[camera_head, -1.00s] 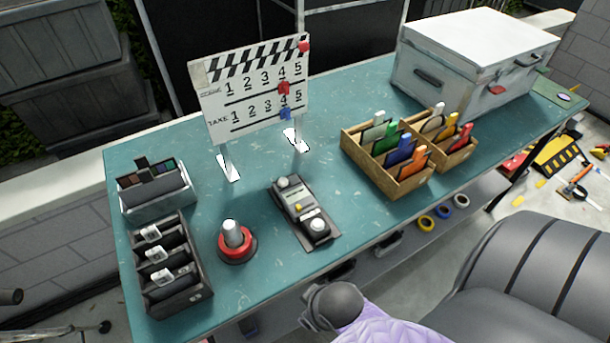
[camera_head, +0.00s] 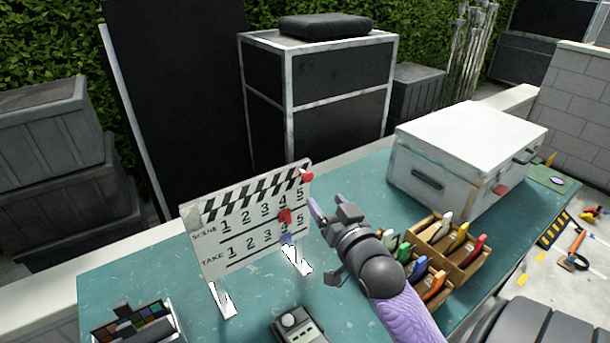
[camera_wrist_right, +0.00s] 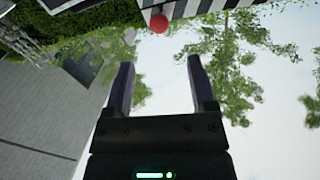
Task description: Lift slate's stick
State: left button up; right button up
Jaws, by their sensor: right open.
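The slate (camera_head: 250,220) is a white clapperboard standing on metal feet on the table. Its black-and-white striped stick (camera_head: 250,191) lies along the top edge, with a red knob (camera_head: 307,176) at the right end. My right gripper (camera_head: 319,238) is open and empty, just right of the slate and lower than the knob in the head view. In the right wrist view the open fingers (camera_wrist_right: 159,64) point toward the red knob (camera_wrist_right: 159,24) and striped stick (camera_wrist_right: 205,8), with a gap between. My left gripper is not in view.
A white case (camera_head: 465,150) stands at the back right of the teal table (camera_head: 360,312). Wooden boxes of coloured clips (camera_head: 462,262) stand right of my right arm. A black device (camera_head: 298,328) and a colour-patch box (camera_head: 135,328) are at the front.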

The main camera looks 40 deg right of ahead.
aim_at(310, 180)
jog(key=x, duration=0.8)
jog(key=shift+f+b, duration=0.15)
jog(key=shift+b, duration=0.15)
jog(key=shift+c, duration=0.3)
grip_shut()
dwell(0.6)
